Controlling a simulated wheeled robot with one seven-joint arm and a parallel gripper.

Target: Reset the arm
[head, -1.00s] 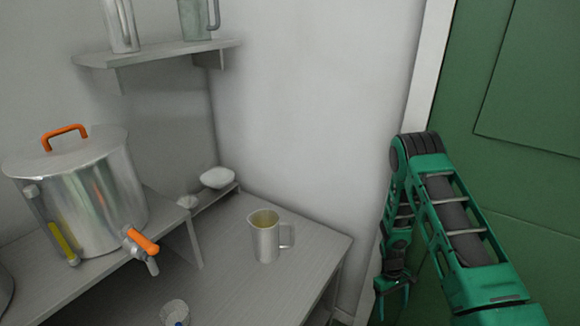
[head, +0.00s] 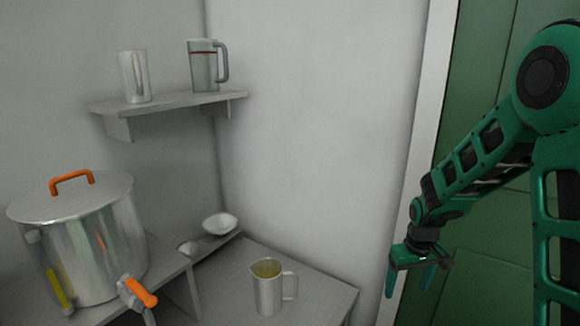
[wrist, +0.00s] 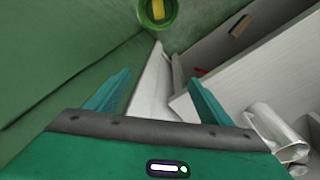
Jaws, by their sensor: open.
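My gripper (head: 411,280) hangs at the end of my green arm on the right of the head view, in front of the green door. It points down, open and empty, to the right of the table and apart from it. In the wrist view the two teal fingers of my gripper (wrist: 153,95) stand wide apart with nothing between them.
A metal jug (head: 267,290) with yellowish content stands on the table (head: 325,290). A steel vat (head: 85,245) with an orange-handled tap stands left. A wall shelf (head: 165,103) holds two vessels. The green door (head: 480,260) is behind my arm.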

